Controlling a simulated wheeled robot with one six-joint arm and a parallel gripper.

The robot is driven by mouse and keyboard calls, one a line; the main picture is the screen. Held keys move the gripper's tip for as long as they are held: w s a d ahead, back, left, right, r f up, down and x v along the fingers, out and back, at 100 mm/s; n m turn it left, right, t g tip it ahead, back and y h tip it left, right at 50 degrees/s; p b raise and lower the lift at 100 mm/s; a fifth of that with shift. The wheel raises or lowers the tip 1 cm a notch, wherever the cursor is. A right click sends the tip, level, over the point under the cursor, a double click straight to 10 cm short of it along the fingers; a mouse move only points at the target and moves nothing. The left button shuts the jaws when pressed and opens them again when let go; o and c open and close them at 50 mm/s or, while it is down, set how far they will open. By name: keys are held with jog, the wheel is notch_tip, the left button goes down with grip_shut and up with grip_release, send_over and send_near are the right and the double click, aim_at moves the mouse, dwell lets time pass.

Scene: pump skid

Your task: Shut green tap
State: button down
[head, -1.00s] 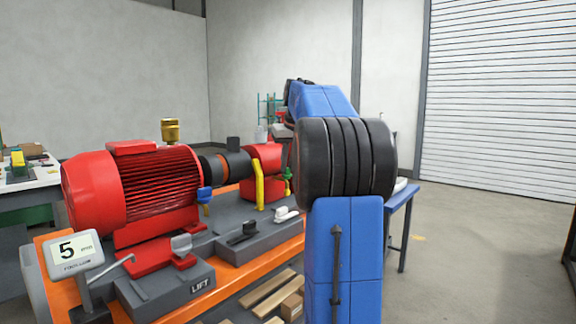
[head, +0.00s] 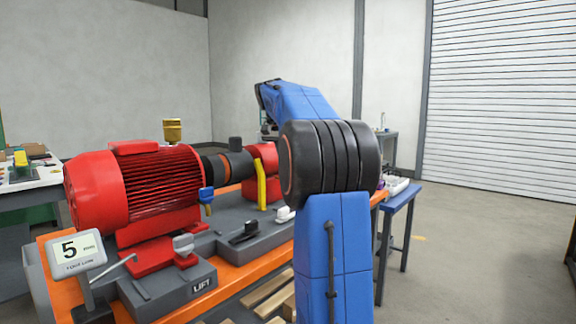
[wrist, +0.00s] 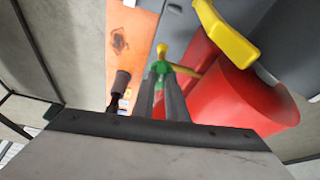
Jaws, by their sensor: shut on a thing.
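The green tap (wrist: 161,67) shows in the wrist view, beside the red pump body (wrist: 232,95), with yellow parts above and to its right. My gripper (wrist: 160,84) is shut on the green tap, its two narrow fingers close together on either side of it. How far the tap is turned I cannot tell, because the fingers cover part of it. In the head view my blue arm hides the tap and my gripper.
A red motor (head: 135,190), a blue-handled valve (head: 206,196) and a white lever (head: 284,214) are on the orange-edged skid.

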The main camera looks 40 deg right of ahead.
jog(key=shift+w+m+g, duration=0.1)
jog(key=shift+m+g, duration=0.3)
jog(key=shift+m, duration=0.5)
jog(key=c, duration=1.8)
grip_release()
jog(key=shift+o, duration=0.2)
jog(key=v, duration=1.7)
jog(key=shift+a+r, duration=0.15)
jog(key=shift+w, duration=0.1)
